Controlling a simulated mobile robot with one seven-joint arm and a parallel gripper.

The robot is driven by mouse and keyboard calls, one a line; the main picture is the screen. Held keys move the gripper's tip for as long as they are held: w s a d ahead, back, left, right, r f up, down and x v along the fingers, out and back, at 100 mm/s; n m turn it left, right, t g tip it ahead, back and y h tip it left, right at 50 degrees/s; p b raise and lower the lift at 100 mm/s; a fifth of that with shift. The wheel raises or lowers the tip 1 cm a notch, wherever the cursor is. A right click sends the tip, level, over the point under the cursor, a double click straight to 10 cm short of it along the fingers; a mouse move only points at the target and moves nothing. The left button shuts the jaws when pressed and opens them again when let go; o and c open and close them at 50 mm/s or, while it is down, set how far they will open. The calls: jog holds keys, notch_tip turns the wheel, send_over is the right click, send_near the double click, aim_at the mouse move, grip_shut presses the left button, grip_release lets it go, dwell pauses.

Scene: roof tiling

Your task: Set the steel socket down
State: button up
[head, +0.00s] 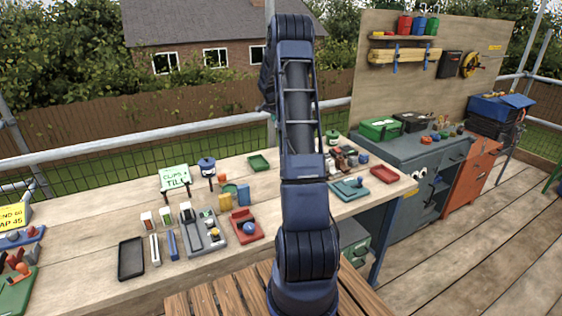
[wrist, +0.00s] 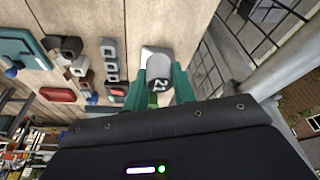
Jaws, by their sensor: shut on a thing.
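A pale, flat square piece (wrist: 149,52) lies on the wooden bench just behind the socket. I cannot tell whether the socket touches it or the bench. In the head view my own arm hides the gripper and the socket.
In the wrist view, grey blocks with holes (wrist: 110,62), brown pieces (wrist: 68,47), a red tray (wrist: 57,95) and a teal tray (wrist: 22,52) lie left of the gripper. A railing (wrist: 285,95) runs along the right. The bench (head: 110,215) holds trays and tools.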

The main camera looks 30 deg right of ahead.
jog(key=a+x, duration=0.1)
jog(key=x, duration=0.5)
jog(key=s+a+x, duration=0.1)
jog(key=x, duration=0.6)
jog(key=a+f+x, duration=0.1)
jog(key=x, duration=0.5)
jog(key=shift+s+f, duration=0.25)
jog(key=shift+s, duration=0.05)
jog(key=shift+f, duration=0.1)
jog(key=o, duration=0.9)
jog(key=shift+o, duration=0.4)
